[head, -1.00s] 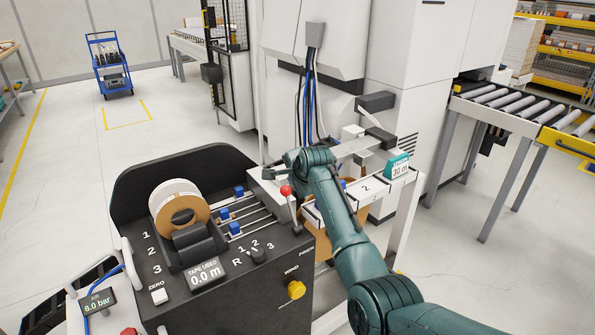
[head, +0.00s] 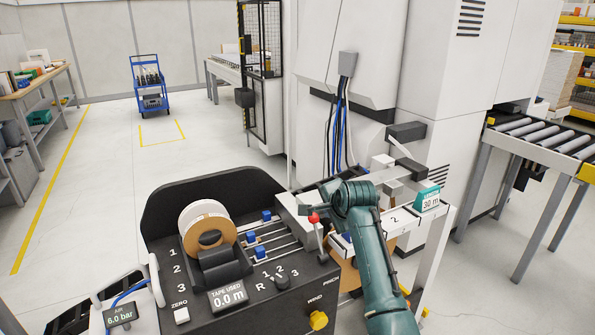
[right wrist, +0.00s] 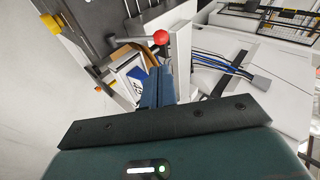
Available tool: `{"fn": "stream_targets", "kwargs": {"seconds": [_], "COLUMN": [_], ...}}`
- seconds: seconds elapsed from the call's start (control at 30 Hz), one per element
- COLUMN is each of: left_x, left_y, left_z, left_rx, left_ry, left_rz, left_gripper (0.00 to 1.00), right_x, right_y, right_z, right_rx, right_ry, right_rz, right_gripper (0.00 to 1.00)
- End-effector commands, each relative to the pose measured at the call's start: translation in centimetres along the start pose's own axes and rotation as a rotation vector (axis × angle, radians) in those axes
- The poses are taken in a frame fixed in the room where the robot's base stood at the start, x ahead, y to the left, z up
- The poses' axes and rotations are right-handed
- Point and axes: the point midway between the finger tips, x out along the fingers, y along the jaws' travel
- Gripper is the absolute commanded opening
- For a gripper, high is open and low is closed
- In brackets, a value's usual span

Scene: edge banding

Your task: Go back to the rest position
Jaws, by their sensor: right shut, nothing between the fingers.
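My right arm comes in from the bottom right in the head view, over the edge of the black control panel (head: 245,305). Its wrist hides most of my right gripper (head: 328,190), which points away toward the machine. The lever with the red ball (head: 313,218) stands just left of the wrist. In the right wrist view the red ball (right wrist: 161,37) is beyond the fingertips, apart from them in the picture. My left gripper is not in view.
A tape roll (head: 208,225) sits on the panel beside blue blocks on rods. A roller conveyor (head: 540,140) is at the right. Open floor lies at the left.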

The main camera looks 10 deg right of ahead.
Motion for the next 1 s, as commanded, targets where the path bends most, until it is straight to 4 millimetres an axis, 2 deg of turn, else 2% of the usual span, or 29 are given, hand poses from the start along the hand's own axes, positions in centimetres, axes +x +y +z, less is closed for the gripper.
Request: {"fn": "stream_targets", "kwargs": {"seconds": [0.03, 0.1, 0.27, 0.4, 0.47, 0.5, 0.6, 0.7, 0.8, 0.9, 1.0], "left_x": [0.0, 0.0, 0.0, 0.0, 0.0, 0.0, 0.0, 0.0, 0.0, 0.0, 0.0], "left_y": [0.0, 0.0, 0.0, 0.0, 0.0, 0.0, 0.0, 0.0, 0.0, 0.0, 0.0], "left_z": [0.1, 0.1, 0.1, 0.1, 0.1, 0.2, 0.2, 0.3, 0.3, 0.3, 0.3], "left_rx": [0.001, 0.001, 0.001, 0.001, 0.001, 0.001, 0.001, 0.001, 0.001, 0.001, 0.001], "left_ry": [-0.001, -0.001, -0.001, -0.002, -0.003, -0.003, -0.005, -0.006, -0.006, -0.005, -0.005], "left_rz": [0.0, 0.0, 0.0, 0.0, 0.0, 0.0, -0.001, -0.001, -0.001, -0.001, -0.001], "left_gripper": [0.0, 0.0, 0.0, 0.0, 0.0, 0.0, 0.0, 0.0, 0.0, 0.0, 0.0], "right_x": [0.9, 1.8, 2.2, 0.5, -0.8, -1.8, -4.8, -7.8, -10.4, -12.1, -12.8], "right_y": [2.9, 6.9, 16.8, 24.9, 28.1, 30.1, 34.6, 37.8, 39.8, 40.9, 41.2], "right_z": [0.2, 0.6, 2.5, 5.2, 6.6, 7.5, 10.1, 12.4, 14.1, 15.2, 15.6], "right_rx": [-0.05, -0.154, -0.453, -0.722, -0.836, -0.911, -1.085, -1.226, -1.324, -1.382, -1.406], "right_ry": [0.009, 0.025, 0.048, 0.044, 0.035, 0.027, 0.003, -0.02, -0.036, -0.045, -0.047], "right_rz": [0.013, 0.016, 0.009, -0.008, -0.021, -0.031, -0.065, -0.105, -0.142, -0.166, -0.178], "right_gripper": [0.0, 0.0, 0.0, 0.0, 0.0, 0.0, 0.0, 0.0, 0.0, 0.0, 0.0]}}
